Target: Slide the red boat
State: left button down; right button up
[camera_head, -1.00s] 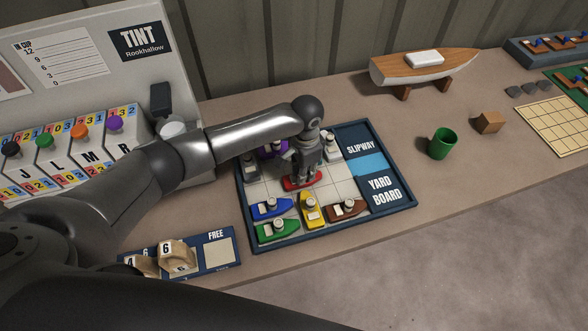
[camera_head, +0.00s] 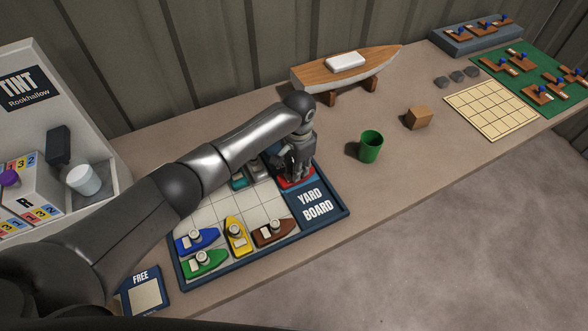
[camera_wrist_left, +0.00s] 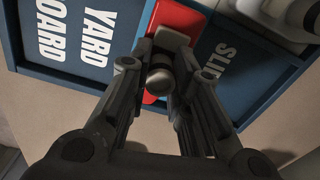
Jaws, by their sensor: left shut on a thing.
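The red boat (camera_head: 294,182) is at the right part of the yard board (camera_head: 335,212), on the strip between the YARD BOARD and SLIPWAY panels. My left gripper (camera_head: 297,172) is over it, pointing down, and is shut on it. In the left wrist view the red boat (camera_wrist_left: 176,22) lies between the two dark blue panels, with its grey funnel (camera_wrist_left: 159,80) between my fingers. The gripper and forearm hide much of the boat and the board's far side in the head view. My right gripper is not in view.
Blue (camera_head: 197,240), green (camera_head: 205,262), yellow (camera_head: 236,235) and brown (camera_head: 272,231) boats stand along the board's near side. A teal boat (camera_head: 239,181) shows beside my arm. A green cup (camera_head: 371,145) and a wooden block (camera_head: 418,118) stand right of the board. The board's middle cells are empty.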

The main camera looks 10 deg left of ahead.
pick_arm(q)
jog(key=shift+w+d+r, duration=0.1)
jog(key=shift+d, duration=0.1)
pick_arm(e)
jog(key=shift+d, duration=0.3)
pick_arm(q)
jog(key=c, duration=1.4)
grip_release()
jog(key=shift+d, duration=0.1)
jog(key=shift+c, duration=0.2)
jog(key=shift+o, duration=0.8)
jog(key=shift+w, duration=0.1)
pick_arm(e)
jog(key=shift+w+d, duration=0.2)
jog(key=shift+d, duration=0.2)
pick_arm(q)
jog(key=shift+r, duration=0.5)
notch_tip(320, 180, up, 11)
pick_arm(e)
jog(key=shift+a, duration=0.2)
pick_arm(q)
jog(key=shift+f, duration=0.1)
